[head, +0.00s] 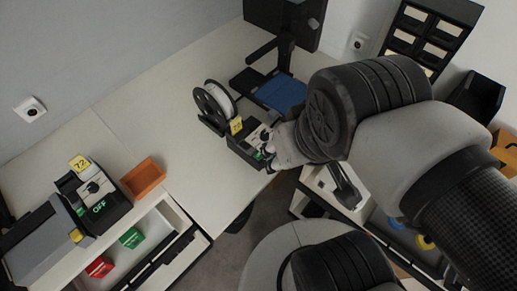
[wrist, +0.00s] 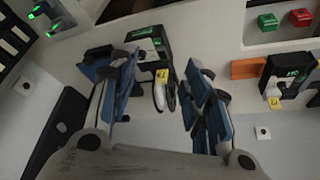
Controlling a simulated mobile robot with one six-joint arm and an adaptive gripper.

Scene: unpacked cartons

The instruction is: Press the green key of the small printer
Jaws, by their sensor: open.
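The small printer (head: 240,149) is a black unit with a pale top panel, a yellow tag and a white spool (head: 217,102) behind it. It stands near the front edge of the white table. A bit of green shows on its front right, beside my gripper (head: 272,147), which hides part of the panel. In the wrist view the printer (wrist: 150,39) shows upside down beyond the open fingers of my gripper (wrist: 150,72), with a green patch (wrist: 143,32) on it. The fingers are apart with nothing between them. Whether they touch the printer I cannot tell.
A second device with a dial and green OFF lettering (head: 97,207) stands at the left, next to an orange tray (head: 143,178). A blue-topped stand (head: 281,92) is behind the printer. Bare table lies left of the printer.

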